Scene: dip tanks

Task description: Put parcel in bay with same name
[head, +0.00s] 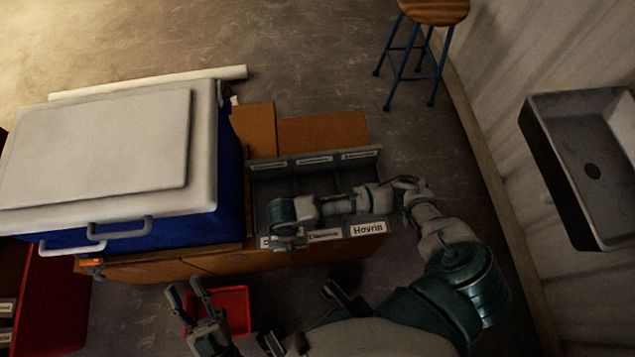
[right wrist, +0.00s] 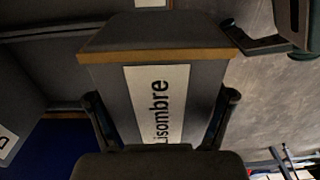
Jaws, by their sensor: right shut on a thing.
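A grey parcel (right wrist: 110,95) with an orange-brown edge fills the middle of the right wrist view. Its white label reads "isombre", with the first letter partly cut off. My right gripper (right wrist: 163,115) is shut on it, one finger on each side. In the head view, my right gripper (head: 289,241) is over the front left part of the grey bay rack (head: 272,190); the parcel is hidden there by my arm. The front right bay label (head: 368,228) reads "Hovrin"; other labels are too small to read or partly covered. My left gripper (head: 187,296) is open and empty.
A blue cooler with a pale lid (head: 110,150) stands left of the rack on the wooden bench (head: 160,268). A red tray (head: 236,312) lies low beside my left gripper. A stool (head: 432,12) and a sink (head: 590,170) are at the right.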

